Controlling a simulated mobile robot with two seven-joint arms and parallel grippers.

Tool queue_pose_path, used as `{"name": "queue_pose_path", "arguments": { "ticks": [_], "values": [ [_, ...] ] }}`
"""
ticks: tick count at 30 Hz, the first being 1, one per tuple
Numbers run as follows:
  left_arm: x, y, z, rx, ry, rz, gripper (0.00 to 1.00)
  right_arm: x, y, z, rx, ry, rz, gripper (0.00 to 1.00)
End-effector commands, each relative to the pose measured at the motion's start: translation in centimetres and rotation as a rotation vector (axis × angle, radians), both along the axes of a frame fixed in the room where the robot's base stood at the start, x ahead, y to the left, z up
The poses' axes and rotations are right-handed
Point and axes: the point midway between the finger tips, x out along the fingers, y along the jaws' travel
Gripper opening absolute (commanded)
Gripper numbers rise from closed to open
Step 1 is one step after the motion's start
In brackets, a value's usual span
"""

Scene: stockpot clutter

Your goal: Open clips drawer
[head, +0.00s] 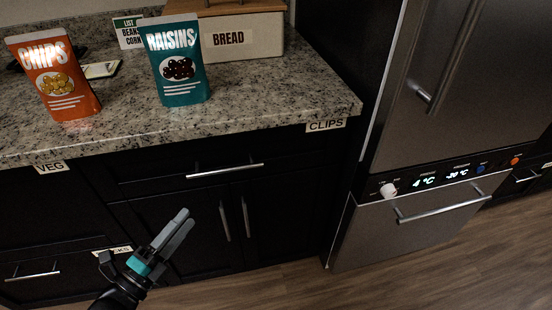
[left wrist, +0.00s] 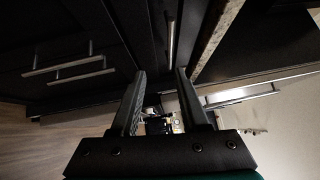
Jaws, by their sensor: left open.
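The clips drawer (head: 285,155) is a black drawer front under the counter, below the "CLIPS" label (head: 326,125). It looks shut. Its horizontal silver bar handle (head: 225,171) shows in full. My left gripper (head: 184,218) is open and empty, in front of the cabinet, below and left of that handle and apart from it. In the left wrist view the open fingers (left wrist: 160,75) point along the cabinet front, and the drawer handle (left wrist: 170,42) appears beyond them, between their tips. My right gripper is not in view.
Two upright door handles (head: 234,218) sit below the drawer. The granite counter (head: 265,95) overhangs above, carrying a chips bag (head: 53,75), a raisins bag (head: 180,65) and a bread box (head: 240,38). A steel fridge (head: 430,100) stands right. The wooden floor (head: 310,285) in front is clear.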

Motion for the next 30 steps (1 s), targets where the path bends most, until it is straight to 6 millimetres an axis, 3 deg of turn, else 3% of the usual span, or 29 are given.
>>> {"name": "queue_pose_path", "arguments": {
  "ticks": [3, 8, 21, 30],
  "values": [
    [-0.1, -0.6, 1.3, 0.043, -0.063, -0.033, 0.45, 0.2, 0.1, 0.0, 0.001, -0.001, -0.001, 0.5],
    [1.2, -1.4, 1.8, 0.045, -0.073, -0.038, 0.45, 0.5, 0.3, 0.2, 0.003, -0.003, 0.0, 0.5],
    [8.3, -5.4, 2.8, 0.042, -0.07, -0.035, 0.45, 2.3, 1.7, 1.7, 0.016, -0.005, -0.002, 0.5],
    [12.0, -7.4, 3.3, 0.042, -0.067, -0.035, 0.45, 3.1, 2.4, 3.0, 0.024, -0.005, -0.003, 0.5]
  ]
}}
